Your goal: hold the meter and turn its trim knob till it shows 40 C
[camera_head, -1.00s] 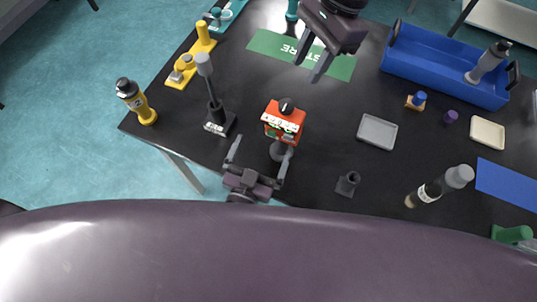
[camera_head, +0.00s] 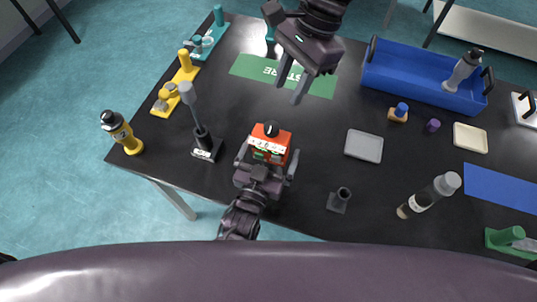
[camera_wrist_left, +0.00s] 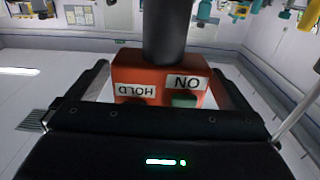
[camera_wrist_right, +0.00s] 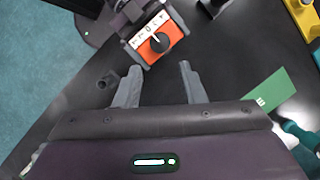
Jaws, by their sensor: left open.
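The meter (camera_head: 270,143) is an orange-red box with a black knob (camera_head: 271,129) on top, near the table's front edge. My left gripper (camera_head: 268,157) is open, its fingers on either side of the meter. In the left wrist view the meter's red face (camera_wrist_left: 160,82) lies between the fingers, with upside-down HOLD and ON labels and a green button (camera_wrist_left: 185,101). My right gripper (camera_head: 291,93) is open and empty, above the table behind the meter. The right wrist view shows the knob (camera_wrist_right: 159,42) and its white scale beyond the fingertips. The displayed temperature cannot be read.
A black stand with a grey-topped rod (camera_head: 206,144) is left of the meter. A grey tray (camera_head: 364,146) and a small dark holder (camera_head: 339,201) are on the right. A green STORE mat (camera_head: 250,66) and a blue bin (camera_head: 420,88) lie farther back.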

